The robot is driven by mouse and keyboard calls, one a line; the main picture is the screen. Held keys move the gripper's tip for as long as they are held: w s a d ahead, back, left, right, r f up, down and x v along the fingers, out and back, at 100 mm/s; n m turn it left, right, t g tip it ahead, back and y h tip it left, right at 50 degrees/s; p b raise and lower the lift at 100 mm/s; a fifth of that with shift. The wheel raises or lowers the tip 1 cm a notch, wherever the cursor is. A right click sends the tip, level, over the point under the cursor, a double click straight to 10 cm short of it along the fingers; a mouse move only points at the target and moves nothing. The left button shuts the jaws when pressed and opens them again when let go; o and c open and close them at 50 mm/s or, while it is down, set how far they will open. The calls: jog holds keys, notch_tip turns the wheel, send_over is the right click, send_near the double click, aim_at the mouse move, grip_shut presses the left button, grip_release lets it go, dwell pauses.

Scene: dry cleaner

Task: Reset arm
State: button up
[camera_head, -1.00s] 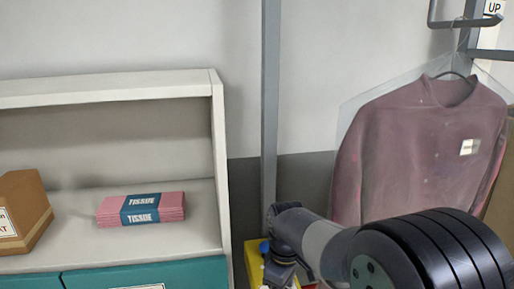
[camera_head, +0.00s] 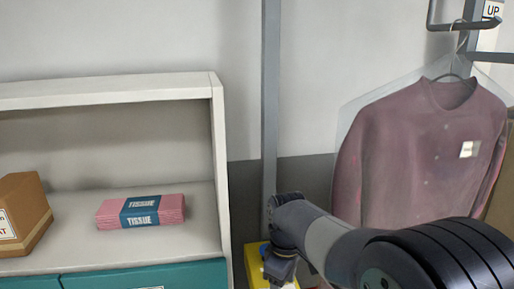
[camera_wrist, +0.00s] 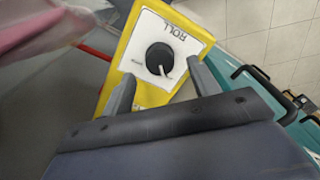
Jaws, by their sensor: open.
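My gripper shows in the wrist view (camera_wrist: 158,92) with its two fingers spread apart and nothing between them. Beyond the fingers is a yellow box with a white panel (camera_wrist: 150,30), marked ROLL, with a black knob (camera_wrist: 160,58). In the head view, my arm reaches in from the lower right, and my gripper (camera_head: 280,268) points down in front of the yellow box (camera_head: 252,262). The fingertips are mostly hidden or small there. Whether the fingers touch the box cannot be told.
A white shelf (camera_head: 217,150) on the left holds a pink tissue pack (camera_head: 172,212) and a cardboard box (camera_head: 22,212). Teal drawers (camera_head: 190,276) are below. A bagged mauve sweater (camera_head: 405,150) hangs from a grey rail (camera_head: 457,22) at right, behind my arm. A grey post (camera_head: 271,110) stands between.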

notch_tip(320, 180, down, 3)
jog(key=shift+f, duration=0.15)
jog(key=m, duration=0.4)
jog(key=shift+m, duration=0.4)
jog(key=m+b, duration=0.1)
jog(key=m, duration=0.8)
jog(key=shift+b, duration=0.3)
jog(key=m, duration=0.4)
jog(key=shift+b, duration=0.35)
jog(key=shift+r, duration=1)
